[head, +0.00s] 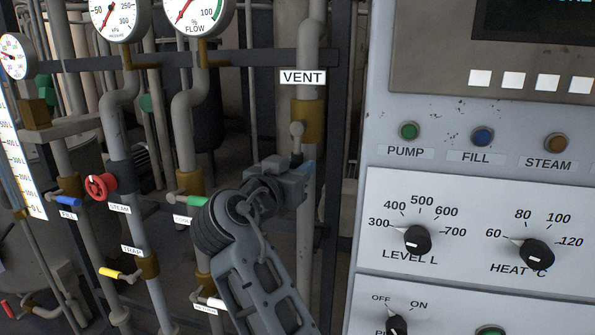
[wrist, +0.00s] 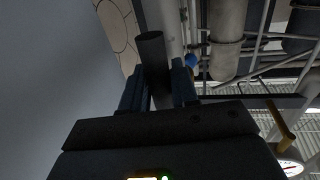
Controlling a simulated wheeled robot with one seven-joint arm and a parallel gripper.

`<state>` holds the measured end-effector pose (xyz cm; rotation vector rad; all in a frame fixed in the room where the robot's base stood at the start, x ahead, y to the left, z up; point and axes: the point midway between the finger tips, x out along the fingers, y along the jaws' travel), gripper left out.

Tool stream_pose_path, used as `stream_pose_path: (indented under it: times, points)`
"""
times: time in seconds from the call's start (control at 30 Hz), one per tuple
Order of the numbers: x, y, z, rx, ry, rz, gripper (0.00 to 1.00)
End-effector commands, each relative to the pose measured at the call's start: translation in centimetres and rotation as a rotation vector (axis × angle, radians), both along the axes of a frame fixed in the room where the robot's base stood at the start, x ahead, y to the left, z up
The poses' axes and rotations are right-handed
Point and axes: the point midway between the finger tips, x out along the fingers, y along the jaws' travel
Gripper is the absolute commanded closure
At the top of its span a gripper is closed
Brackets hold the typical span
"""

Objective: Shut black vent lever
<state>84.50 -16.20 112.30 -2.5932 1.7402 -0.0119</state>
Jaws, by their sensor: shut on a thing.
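The VENT label (head: 303,77) hangs on the vertical pipe, above the brass vent valve body (head: 308,122) and its grey stem (head: 297,138). In the head view my gripper (head: 306,172) is right below that stem, at the pipe, and the lever is hidden behind it. In the wrist view the black vent lever (wrist: 152,50) shows as a dark round bar between the two fingers of my gripper (wrist: 157,76). The fingers are shut on it. Its far end sticks out beyond the fingertips.
The grey control panel (head: 460,215) with knobs and buttons stands close on the right. Left of my arm are pipes with a red wheel (head: 97,187), a blue lever (head: 68,201), a green lever (head: 192,200) and a yellow lever (head: 112,273).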

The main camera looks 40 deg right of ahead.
Motion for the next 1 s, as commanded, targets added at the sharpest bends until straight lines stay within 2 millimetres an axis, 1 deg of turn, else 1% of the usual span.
stream_pose_path:
  times: [0.03,0.27,0.47,0.77,1.0]
  points:
    - [0.1,0.1,-0.3,0.009,-0.014,0.001,1.0]
    - [0.9,0.7,-0.6,0.077,-0.12,0.002,1.0]
    - [2.0,1.4,-0.4,0.173,-0.265,0.002,1.0]
    - [3.6,2.5,0.8,0.332,-0.502,0.002,1.0]
    - [4.7,3.2,2.2,0.458,-0.692,0.002,1.0]
